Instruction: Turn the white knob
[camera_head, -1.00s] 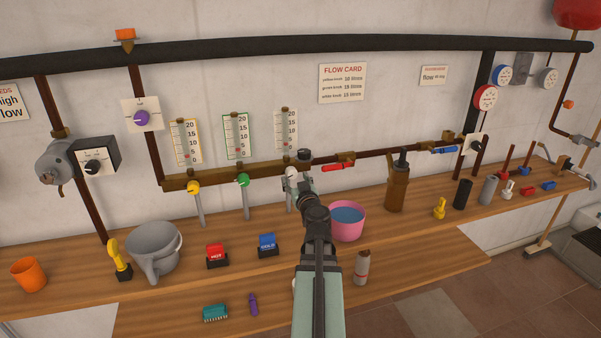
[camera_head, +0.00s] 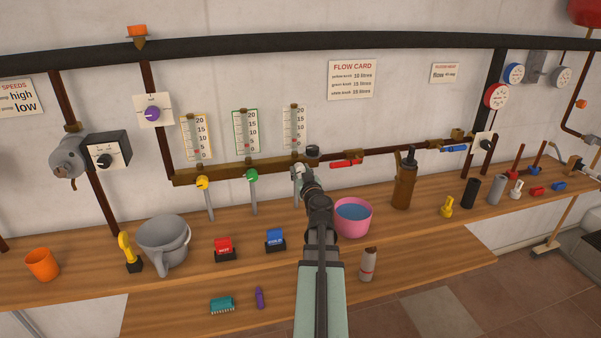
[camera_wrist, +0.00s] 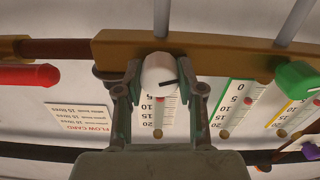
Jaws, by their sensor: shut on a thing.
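The white knob (camera_wrist: 160,74) is on the brass manifold (camera_wrist: 235,52), with a dark pointer line on its face. My gripper (camera_wrist: 160,88) has one finger on each side of it and is shut on it. In the head view my gripper (camera_head: 300,172) reaches the manifold (camera_head: 240,172) at the white knob, which it mostly hides. The white knob's gauge (camera_head: 294,125) hangs above it. The flow card (camera_head: 352,78) is on the wall to the right; its small print is hard to read.
The green knob (camera_head: 251,176) and yellow knob (camera_head: 202,182) are to the left on the same manifold. A red lever (camera_head: 347,162) is close on the right. A pink bowl (camera_head: 353,218) stands on the bench beside my arm.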

